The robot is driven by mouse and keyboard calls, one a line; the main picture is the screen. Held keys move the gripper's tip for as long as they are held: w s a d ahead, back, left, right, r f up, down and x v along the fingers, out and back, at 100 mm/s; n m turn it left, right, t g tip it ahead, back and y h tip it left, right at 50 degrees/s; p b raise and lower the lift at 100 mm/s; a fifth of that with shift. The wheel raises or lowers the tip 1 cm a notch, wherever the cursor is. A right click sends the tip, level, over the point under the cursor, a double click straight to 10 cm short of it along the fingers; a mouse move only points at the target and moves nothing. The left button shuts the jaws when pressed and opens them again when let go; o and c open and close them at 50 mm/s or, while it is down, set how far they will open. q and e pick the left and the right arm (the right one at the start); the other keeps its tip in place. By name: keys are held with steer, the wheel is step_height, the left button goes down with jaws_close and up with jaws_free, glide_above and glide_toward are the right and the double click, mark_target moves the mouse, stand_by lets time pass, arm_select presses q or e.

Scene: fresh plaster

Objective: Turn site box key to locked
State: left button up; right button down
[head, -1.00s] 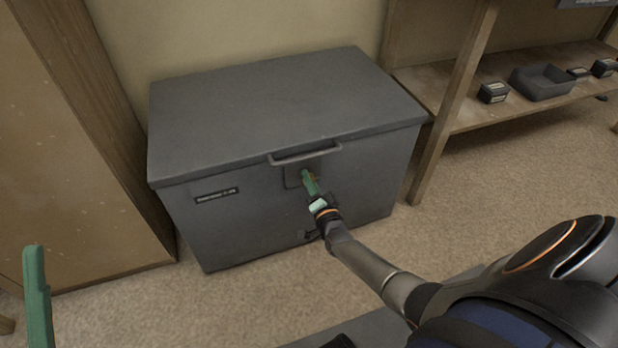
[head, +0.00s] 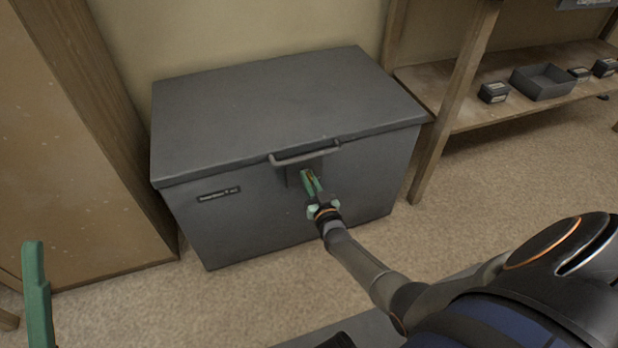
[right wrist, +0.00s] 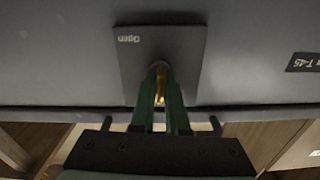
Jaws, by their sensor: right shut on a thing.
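The grey site box (head: 250,235) stands against the wall with its lid (head: 280,100) down. A dark lock plate (head: 292,176) is on its front, below the lid handle (head: 305,155). My right gripper (head: 312,178) is at this plate, its green fingers shut on the brass key (right wrist: 160,86). In the right wrist view the fingers of my right gripper (right wrist: 160,78) mostly hide the key. The lock plate (right wrist: 150,48) there carries a small word that looks like "Open". One green finger of my left gripper (head: 37,295) shows at the lower left, away from the box.
A wooden cabinet (head: 75,150) stands close to the box's left side. A wooden shelf (head: 475,110) on the right holds a grey tray (head: 542,84) and several small dark boxes. Carpet (head: 470,200) lies clear in front of the shelf.

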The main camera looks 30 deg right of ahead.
steer(key=shift+n, duration=0.5)
arm_select(q)
steer(key=shift+r, duration=0.1)
arm_select(e)
steer(key=c, duration=0.9)
jaws_free()
arm_select(q)
steer(key=shift+m, duration=0.3)
steer(key=r+p, duration=0.4)
steer(key=shift+s+a+r+p, duration=0.1)
steer(key=shift+a+r+p, duration=0.15)
steer(key=shift+r+p, duration=0.15)
arm_select(e)
steer(key=v, duration=1.2)
steer(key=shift+s+a, duration=0.15)
steer(key=shift+s, duration=0.1)
steer(key=shift+r, duration=0.1)
